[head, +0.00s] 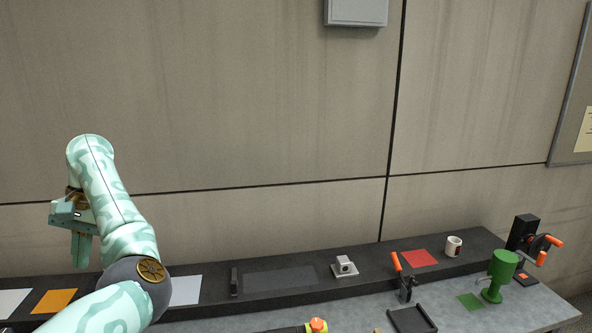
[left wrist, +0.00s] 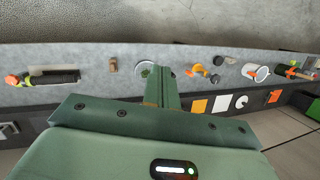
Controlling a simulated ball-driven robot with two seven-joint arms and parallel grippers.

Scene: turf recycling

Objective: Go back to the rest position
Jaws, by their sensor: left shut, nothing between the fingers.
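My left arm comes in from the lower left of the head view, bent at the elbow and raised above the bench. My left gripper (head: 81,248) hangs down at the far left of the head view, with its fingers together and nothing between them. In the left wrist view the shut fingers (left wrist: 161,88) point toward the bench, apart from the things on it. My right gripper shows in neither view.
A dark shelf (head: 310,287) runs along the back of the grey bench (head: 460,318). On it are an orange square (head: 55,301), a red square (head: 419,258) and a white mug (head: 454,246). A green cup-shaped thing (head: 500,271) and an orange-handled clamp (head: 404,276) stand at right.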

